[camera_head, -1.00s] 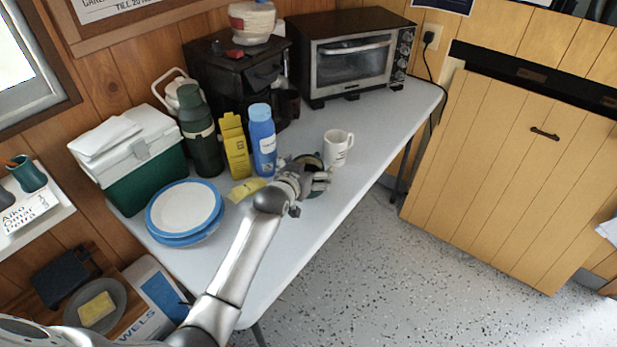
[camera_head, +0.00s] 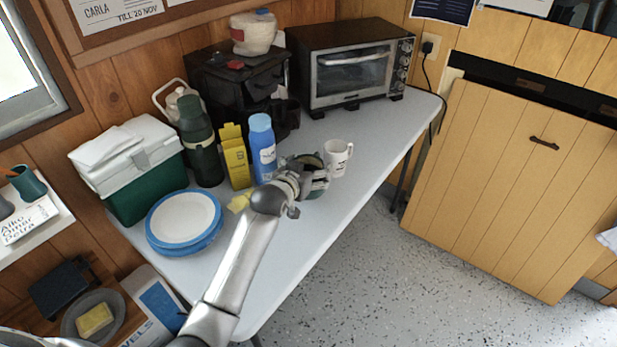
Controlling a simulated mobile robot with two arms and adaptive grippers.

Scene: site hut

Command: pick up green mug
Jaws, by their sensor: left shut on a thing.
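The green mug (camera_head: 316,190) is on the table's front part, mostly hidden behind my left gripper (camera_head: 318,176). Only its dark rim and a bit of its green side show. My left gripper is shut on the green mug. I cannot tell whether the mug touches the table. A white mug (camera_head: 337,158) stands just behind and to the right of the gripper, very close to it. My right gripper is not in view.
A blue bottle (camera_head: 262,146), a yellow carton (camera_head: 235,157) and a dark green flask (camera_head: 201,142) stand left of the gripper. Blue-rimmed plates (camera_head: 184,221) and a cool box (camera_head: 128,165) are farther left. A toaster oven (camera_head: 350,65) stands behind. The table (camera_head: 280,262) is clear in front.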

